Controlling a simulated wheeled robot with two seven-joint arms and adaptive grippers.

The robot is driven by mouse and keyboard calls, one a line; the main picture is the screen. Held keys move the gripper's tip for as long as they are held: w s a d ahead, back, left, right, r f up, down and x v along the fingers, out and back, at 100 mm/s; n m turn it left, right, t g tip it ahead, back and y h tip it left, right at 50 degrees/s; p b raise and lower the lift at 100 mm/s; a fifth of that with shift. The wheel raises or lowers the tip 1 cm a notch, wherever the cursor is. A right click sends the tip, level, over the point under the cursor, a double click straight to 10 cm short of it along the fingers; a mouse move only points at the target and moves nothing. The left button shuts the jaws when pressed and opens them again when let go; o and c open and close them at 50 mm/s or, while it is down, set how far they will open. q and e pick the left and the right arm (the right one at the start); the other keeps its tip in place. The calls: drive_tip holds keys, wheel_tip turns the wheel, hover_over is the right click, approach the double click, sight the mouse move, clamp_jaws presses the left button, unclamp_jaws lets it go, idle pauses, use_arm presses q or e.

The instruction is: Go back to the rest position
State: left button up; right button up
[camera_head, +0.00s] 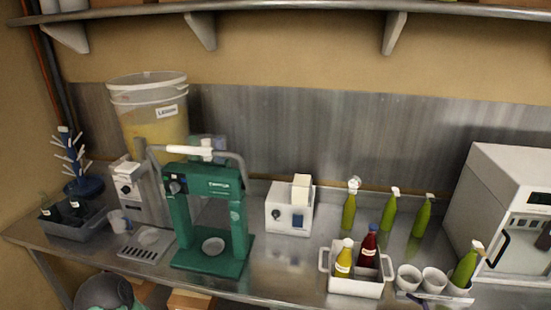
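Neither of my grippers can be made out in the head view. The steel worktop (285,262) stands in front of me, and no gripper shows over it or at any of the things on it. A dark rounded shape (104,291) shows at the lower left, below the worktop's front edge; I cannot tell what it is.
A labelled bucket (150,118), a green press-like stand (211,214) and a small white box device (289,210) stand along the worktop. A white caddy (355,286) holds two bottles. White cups (434,280) and a white machine (505,200) are at right. A shelf (300,8) runs above.

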drive_tip(key=a+f+m+g, duration=0.5)
drive_tip(key=a+f, duration=0.8)
drive_tip(key=f, duration=0.5)
drive_tip(key=s+a+f+g+b, duration=0.1)
drive_tip(key=s+a+f+g, duration=0.6)
drive_tip(key=s+a+f, duration=0.5)
drive_tip(key=shift+s+a+m+h, duration=0.3)
drive_tip(key=shift+s+a+m, duration=0.1)
drive_tip(key=shift+s, duration=0.7)
